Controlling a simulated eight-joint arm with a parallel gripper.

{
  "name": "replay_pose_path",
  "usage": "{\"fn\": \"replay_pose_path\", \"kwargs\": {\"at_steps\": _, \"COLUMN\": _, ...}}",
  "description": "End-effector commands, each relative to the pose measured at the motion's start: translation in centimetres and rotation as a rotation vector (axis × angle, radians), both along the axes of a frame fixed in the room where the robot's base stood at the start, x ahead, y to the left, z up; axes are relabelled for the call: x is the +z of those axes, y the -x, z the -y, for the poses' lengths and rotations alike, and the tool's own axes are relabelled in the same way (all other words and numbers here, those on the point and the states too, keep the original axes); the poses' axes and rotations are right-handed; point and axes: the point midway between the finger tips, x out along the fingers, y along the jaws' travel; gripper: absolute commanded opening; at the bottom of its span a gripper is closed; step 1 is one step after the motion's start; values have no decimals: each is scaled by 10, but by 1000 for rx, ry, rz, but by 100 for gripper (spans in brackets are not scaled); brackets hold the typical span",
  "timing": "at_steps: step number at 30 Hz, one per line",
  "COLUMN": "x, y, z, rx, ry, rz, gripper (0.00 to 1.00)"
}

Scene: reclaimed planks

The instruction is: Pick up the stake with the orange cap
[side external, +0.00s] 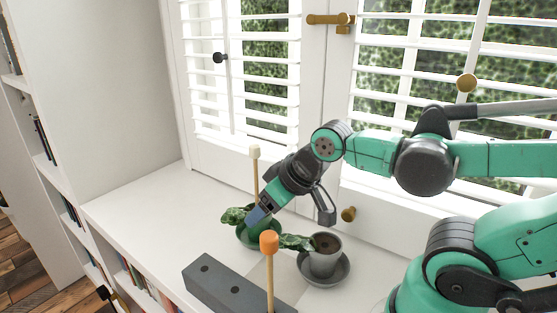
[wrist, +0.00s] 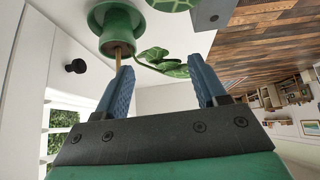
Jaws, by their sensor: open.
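The stake with the orange cap (side external: 269,243) stands upright at the front in the side view, at the right part of a dark grey block (side external: 212,283); its foot is at the picture's bottom edge. I cannot make it out in the wrist view. A second stake, with a cream cap (side external: 254,152), stands upright by the green pot (side external: 246,235). My gripper (side external: 258,214) is open, low over the green pot and behind the orange-capped stake. In the wrist view, its blue fingers (wrist: 160,63) are apart, with a thin stake shaft (wrist: 118,57) by the left finger.
A grey pot (side external: 325,262) with a leafy plant stands on a dark saucer (side external: 337,276) to the right. Leaves (wrist: 165,62) show beyond the fingers in the wrist view. The shuttered window stands behind. The white sill (side external: 150,222) is clear at left.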

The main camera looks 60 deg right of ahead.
Motion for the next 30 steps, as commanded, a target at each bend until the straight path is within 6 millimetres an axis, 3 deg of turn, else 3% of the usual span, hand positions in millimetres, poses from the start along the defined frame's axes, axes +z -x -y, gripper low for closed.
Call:
{"fn": "replay_pose_path", "kwargs": {"at_steps": 8, "x": 10, "y": -1, "z": 0, "rx": 0, "ry": 0, "rz": 0, "gripper": 64}}
{"fn": "replay_pose_path", "kwargs": {"at_steps": 11, "x": 30, "y": 0, "z": 0, "rx": 0, "ry": 0, "rz": 0, "gripper": 64}}
{"fn": "replay_pose_path", "kwargs": {"at_steps": 20, "x": 121, "y": 1, "z": -1, "rx": -17, "ry": -17, "rz": -6, "gripper": 64}}
{"fn": "replay_pose_path", "kwargs": {"at_steps": 30, "x": 110, "y": 31, "z": -34, "rx": -746, "ry": -600, "rz": -293, "gripper": 64}}
